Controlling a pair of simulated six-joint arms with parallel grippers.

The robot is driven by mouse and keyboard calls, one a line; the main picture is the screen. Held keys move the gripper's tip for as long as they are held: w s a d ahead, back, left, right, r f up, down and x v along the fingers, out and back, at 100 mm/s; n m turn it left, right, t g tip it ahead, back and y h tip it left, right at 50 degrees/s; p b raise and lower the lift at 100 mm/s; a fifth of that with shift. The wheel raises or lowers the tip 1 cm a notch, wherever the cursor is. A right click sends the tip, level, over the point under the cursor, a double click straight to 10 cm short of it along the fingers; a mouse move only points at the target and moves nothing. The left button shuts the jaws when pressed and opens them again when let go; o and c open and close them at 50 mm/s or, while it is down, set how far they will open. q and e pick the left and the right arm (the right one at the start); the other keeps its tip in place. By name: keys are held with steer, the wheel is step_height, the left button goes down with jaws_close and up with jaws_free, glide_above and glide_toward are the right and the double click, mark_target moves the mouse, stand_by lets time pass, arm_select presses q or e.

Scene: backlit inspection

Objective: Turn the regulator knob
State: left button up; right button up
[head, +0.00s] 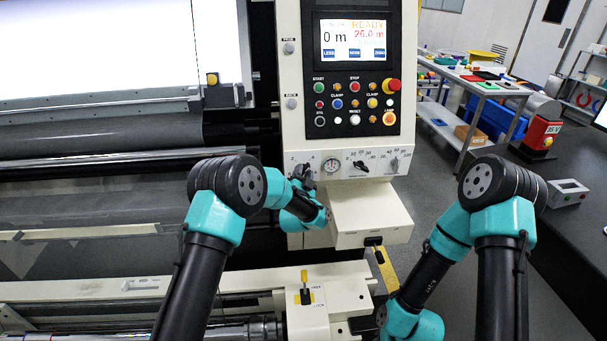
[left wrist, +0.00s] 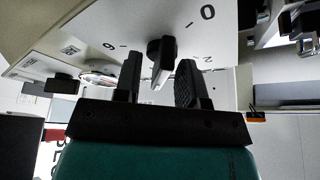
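The regulator knob is a small black pointer knob on the pale lower panel, left of the round gauge; in the left wrist view the knob (left wrist: 160,52) shows beside printed numbers. My left gripper (head: 304,174) is at this panel in the head view, where it and my arm largely cover the knob. In the left wrist view my left gripper (left wrist: 159,80) is open, its two black fingers on either side of the knob with gaps showing. Whether the fingertips touch it I cannot tell. My right arm is at the right; its gripper is not visible.
A gauge (head: 331,165) and another black knob (head: 361,167) sit to the right on the same panel. Above is a panel of buttons with a lit screen (head: 353,40). A cream box (head: 370,218) juts out below. A lever (head: 305,285) stands lower down.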

arm_select(q)
steer(key=shift+c, duration=0.2)
jaws_close()
